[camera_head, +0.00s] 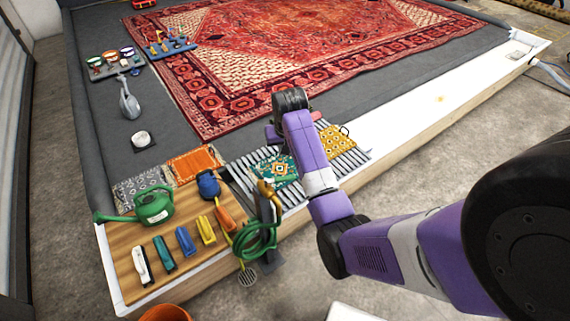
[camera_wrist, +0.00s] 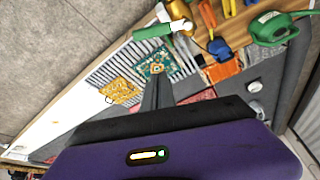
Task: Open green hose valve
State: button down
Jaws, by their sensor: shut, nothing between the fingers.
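The green hose (camera_head: 256,240) hangs coiled on a grey post at the front edge of the platform in the head view. A brass valve (camera_head: 265,189) sits at the top of this post. In the wrist view, a green length (camera_wrist: 152,32) and brass fitting (camera_wrist: 181,26) show at the top. The valve's setting cannot be made out. My gripper (camera_wrist: 157,72) has its two dark fingers together, empty, pointing toward the slatted rack and apart from the valve. In the head view my arm stands right of the valve, and the fingertips are not clear.
A slatted rack (camera_head: 294,192) carries a green patterned sample (camera_head: 276,170) and a yellow one (camera_head: 336,140). A wooden board (camera_head: 188,275) left of the post holds a green watering can (camera_head: 153,206) and several brushes. A red rug (camera_head: 290,50) lies behind.

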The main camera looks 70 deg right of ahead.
aim_at(280, 178)
notch_tip(280, 178, down, 9)
jog(key=p, duration=0.2)
jog(key=shift+s+a+f+p, duration=0.2)
jog(key=shift+s+a+p, duration=0.1)
jog(key=shift+p, duration=0.05)
dwell(0.4)
jog(key=shift+w+f, duration=0.1)
